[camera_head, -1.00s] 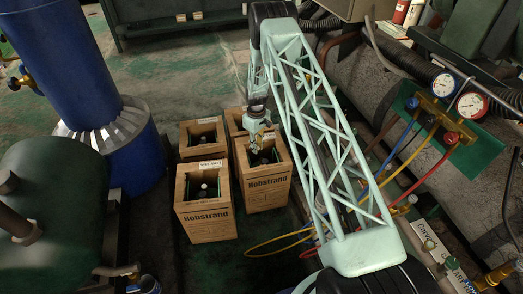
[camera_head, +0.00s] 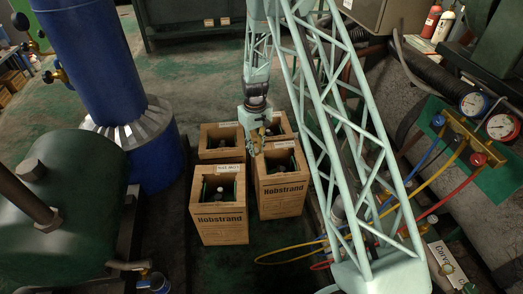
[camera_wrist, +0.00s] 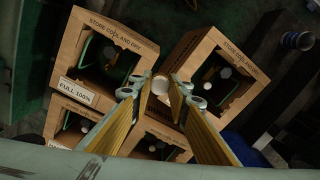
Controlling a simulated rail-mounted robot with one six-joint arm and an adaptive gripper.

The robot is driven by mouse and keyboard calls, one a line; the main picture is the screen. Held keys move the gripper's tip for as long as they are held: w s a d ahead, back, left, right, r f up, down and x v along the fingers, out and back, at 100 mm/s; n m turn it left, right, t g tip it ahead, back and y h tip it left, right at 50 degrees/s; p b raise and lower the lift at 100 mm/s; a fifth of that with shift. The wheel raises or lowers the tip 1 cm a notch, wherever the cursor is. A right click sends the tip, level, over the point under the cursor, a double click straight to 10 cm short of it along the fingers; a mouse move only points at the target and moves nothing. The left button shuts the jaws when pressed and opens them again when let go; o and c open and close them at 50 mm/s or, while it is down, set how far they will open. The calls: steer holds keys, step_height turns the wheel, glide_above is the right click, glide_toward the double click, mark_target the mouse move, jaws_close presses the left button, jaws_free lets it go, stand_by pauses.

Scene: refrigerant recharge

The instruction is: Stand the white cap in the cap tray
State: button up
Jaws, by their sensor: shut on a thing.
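My gripper (camera_wrist: 158,88) has yellow fingers that are shut on a small pale round thing, seen end-on between the fingertips in the wrist view, which looks like the white cap (camera_wrist: 160,85). In the head view my gripper (camera_head: 256,148) is above the cardboard boxes, near the back left corner of the right front box (camera_head: 282,193). The cap cannot be made out there. I cannot pick out the cap tray in either view.
Several open boxes stand close together on the floor; the left front box (camera_head: 219,220) holds a dark cylinder with a pale top. A blue tank (camera_head: 95,70) stands left. Gauges (camera_head: 473,104) with coloured hoses are at right. Floor behind the boxes is clear.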

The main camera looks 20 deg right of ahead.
steer(key=s+a+r+m, duration=0.2)
steer(key=s+a+r, duration=0.6)
steer(key=s+r, duration=0.2)
steer(key=shift+s+a+r, duration=0.25)
steer(key=shift+s+r, duration=0.15)
steer(key=shift+s, duration=0.1)
steer(key=shift+d, duration=0.1)
